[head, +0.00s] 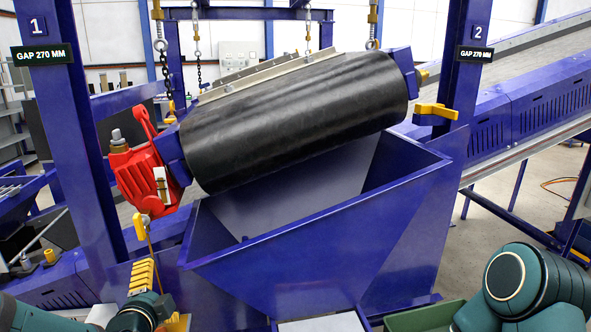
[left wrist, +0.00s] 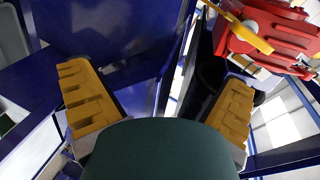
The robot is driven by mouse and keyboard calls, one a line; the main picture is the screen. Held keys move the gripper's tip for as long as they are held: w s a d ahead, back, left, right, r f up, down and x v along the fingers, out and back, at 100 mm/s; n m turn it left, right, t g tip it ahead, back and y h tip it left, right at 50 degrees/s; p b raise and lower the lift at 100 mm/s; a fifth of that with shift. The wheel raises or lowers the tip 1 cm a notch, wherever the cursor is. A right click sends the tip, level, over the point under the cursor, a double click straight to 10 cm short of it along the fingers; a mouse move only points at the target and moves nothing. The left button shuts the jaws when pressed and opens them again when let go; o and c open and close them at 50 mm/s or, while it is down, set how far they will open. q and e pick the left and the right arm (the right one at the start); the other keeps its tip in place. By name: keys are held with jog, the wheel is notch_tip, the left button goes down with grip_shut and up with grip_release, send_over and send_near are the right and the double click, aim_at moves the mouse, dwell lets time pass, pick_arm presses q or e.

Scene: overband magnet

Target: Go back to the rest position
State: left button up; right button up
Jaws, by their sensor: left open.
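My left gripper (head: 160,298) is low at the left of the head view, below the red motor unit and left of the blue hopper. Its ridged yellow fingers stand wide apart in the left wrist view (left wrist: 157,78), with nothing between them. My left arm's green links show at the bottom left. My right arm's green links (head: 525,285) fill the lower right of the head view, and its gripper is out of view. The black magnet drum (head: 300,115) hangs tilted on chains, its right end higher. The red motor unit (head: 145,175) is on its left end; it also shows in the wrist view (left wrist: 268,35).
The blue hopper (head: 300,245) stands under the drum. Blue posts (head: 60,110) and (head: 468,70) carry gap signs. Yellow handles sit at the left (head: 140,224) and right (head: 437,111). A conveyor (head: 535,105) runs behind on the right. A green tray (head: 425,318) is at the lower right.

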pick_arm(q)
jog(key=s+d+f+n+g+h, duration=0.1)
jog(key=s+d+f+n+g, duration=0.1)
jog(key=d+f, duration=0.35)
jog(key=s+d+f+n+g+h, duration=0.1)
jog(key=d+f+n+g, duration=0.15)
jog(key=f, duration=0.55)
jog(key=s+d+f+n+g+h, duration=0.1)
jog(key=s+d+f+n+g, duration=0.15)
jog(key=f, duration=0.45)
jog(key=s+d+f+n+g+h, duration=0.2)
jog(key=s+d+f+n+g, duration=0.4)
jog(key=s+d+f, duration=0.3)
notch_tip(320, 180, down, 2)
jog(key=shift+s+d+f+n+h, duration=0.15)
jog(key=shift+s+n+h, duration=0.25)
jog(key=shift+s+n, duration=0.55)
